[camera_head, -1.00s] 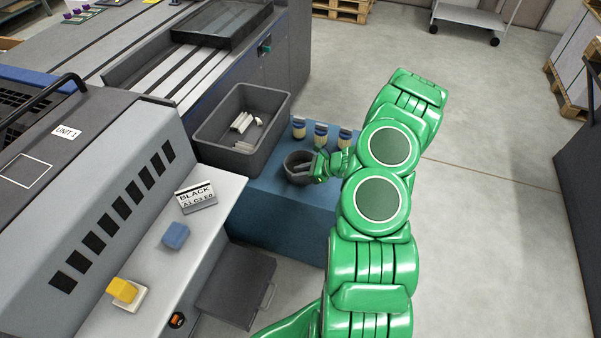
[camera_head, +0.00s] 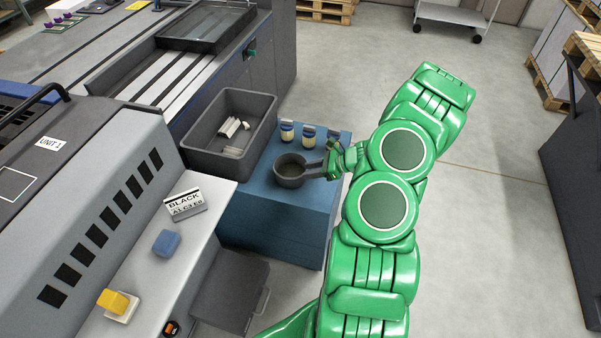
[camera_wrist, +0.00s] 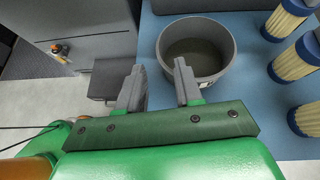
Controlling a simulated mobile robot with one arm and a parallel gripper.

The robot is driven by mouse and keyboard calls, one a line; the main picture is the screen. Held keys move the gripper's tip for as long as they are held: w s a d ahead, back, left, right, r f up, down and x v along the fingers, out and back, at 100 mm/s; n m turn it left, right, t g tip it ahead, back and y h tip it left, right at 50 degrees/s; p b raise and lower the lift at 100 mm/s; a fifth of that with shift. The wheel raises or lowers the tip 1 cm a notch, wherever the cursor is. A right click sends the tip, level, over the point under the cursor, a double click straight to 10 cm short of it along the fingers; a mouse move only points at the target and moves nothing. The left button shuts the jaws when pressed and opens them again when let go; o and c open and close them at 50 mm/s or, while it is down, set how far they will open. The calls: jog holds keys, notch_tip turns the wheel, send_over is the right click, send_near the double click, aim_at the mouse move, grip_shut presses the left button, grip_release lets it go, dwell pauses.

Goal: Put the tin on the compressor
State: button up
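The tin (camera_head: 288,181) is a round, open, dark grey pot standing upright on the flat top of a blue box-shaped unit (camera_head: 270,207). This may be the compressor, but no label shows. My gripper (camera_head: 322,167) is at the tin's right side in the head view. In the wrist view my gripper (camera_wrist: 158,82) has its two grey fingers apart with nothing between them. The tin (camera_wrist: 234,50) lies beyond and to the right of them there, its dull dark inside visible. The right finger overlaps its rim in the picture; contact cannot be told.
A grey bin (camera_head: 199,157) with pale pieces sits to the left. A printing unit's ledge (camera_head: 135,262) holds a sign, a blue block and a yellow block. Open floor (camera_head: 490,220) lies right.

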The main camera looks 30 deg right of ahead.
jog(key=s+a+r+n+g, duration=0.45)
jog(key=a+r+n, duration=0.25)
jog(key=a+r, duration=0.5)
jog(key=s+a+r+n+g, duration=0.45)
jog(key=a+r+n, duration=0.25)
jog(key=a+r, duration=0.55)
jog(key=s+a+r+n+g+h, duration=0.1)
jog(key=s+r+n+h, duration=0.1)
jog(key=s+r+n, duration=0.3)
jog(key=s+a+r+n+h, duration=0.1)
jog(key=s+a+r+h, duration=0.15)
jog(key=s, duration=0.55)
jog(key=s+d+r+n+h, duration=0.2)
jog(key=s, duration=0.5)
jog(key=s+d+r+n+h, duration=0.2)
jog(key=s+n, duration=0.1)
jog(key=s, duration=0.3)
jog(key=shift+s+d+r+h, duration=0.25)
jog(key=shift+s+r+h, duration=0.1)
jog(key=shift+s+r, duration=0.05)
